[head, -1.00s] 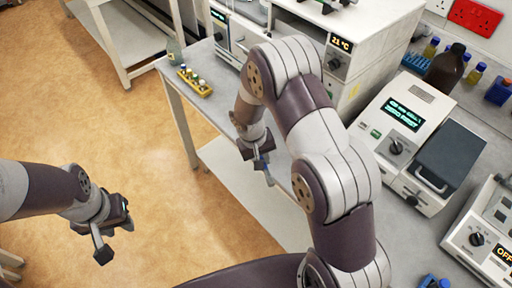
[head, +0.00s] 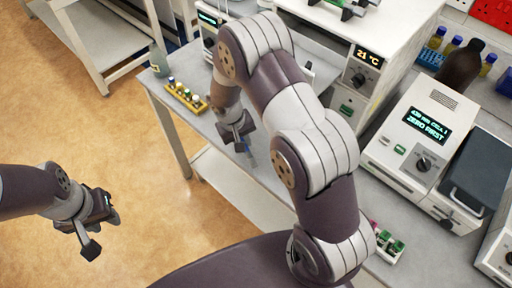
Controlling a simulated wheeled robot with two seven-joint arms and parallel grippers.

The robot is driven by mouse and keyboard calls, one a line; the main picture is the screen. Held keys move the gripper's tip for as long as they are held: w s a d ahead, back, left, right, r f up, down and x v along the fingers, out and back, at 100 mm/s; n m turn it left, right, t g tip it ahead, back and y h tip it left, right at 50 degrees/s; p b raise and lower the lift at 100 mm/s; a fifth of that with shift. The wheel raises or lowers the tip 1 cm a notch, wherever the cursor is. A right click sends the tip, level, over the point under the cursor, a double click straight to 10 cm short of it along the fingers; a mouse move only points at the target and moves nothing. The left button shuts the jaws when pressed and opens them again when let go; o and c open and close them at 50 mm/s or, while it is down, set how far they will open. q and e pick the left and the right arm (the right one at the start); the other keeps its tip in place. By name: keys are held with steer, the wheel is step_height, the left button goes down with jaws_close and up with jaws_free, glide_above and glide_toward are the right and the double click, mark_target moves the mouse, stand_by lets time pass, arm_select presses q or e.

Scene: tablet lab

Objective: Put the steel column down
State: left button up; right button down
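My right gripper (head: 238,136) hangs over the near-left part of the grey bench, partly hidden by my own forearm. A slim blue-grey piece, which looks like the steel column (head: 249,158), sticks out at its fingertips. It is small in view, and the grip itself is hard to make out. I cannot tell whether its lower end touches the bench. My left gripper (head: 100,234) is open and empty over the tan floor, to the left of the bench.
A yellow rack (head: 187,98) with several capped vials lies near the bench's left end, beside a clear bottle (head: 159,63). A box instrument reading 21 °C (head: 367,55) and one reading ZERO FIRST (head: 427,124) stand behind and right. A small green-and-white rack (head: 388,244) sits at front right.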

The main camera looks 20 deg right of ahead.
steer(key=a, duration=0.1)
steer(key=w+a+b, duration=0.2)
steer(key=shift+f+n, duration=0.35)
steer(key=shift+n, duration=0.05)
steer(key=s+a+r+n+b, duration=0.3)
steer(key=s+a+b, duration=0.2)
steer(key=a+b, duration=0.4)
steer(key=s+a+r+n+t+b, duration=0.15)
steer(key=s+a, duration=0.25)
steer(key=s, duration=0.5)
steer(key=p, duration=0.3)
glide_above(266, 164)
steer(key=shift+m+g, duration=0.35)
steer(key=shift+m, duration=0.1)
step_height(266, 164, down, 6)
steer(key=shift+a+f, duration=0.15)
steer(key=shift+f, duration=0.1)
steer(key=shift+w+f, duration=0.1)
steer(key=shift+f, duration=0.15)
steer(key=shift+f, duration=0.1)
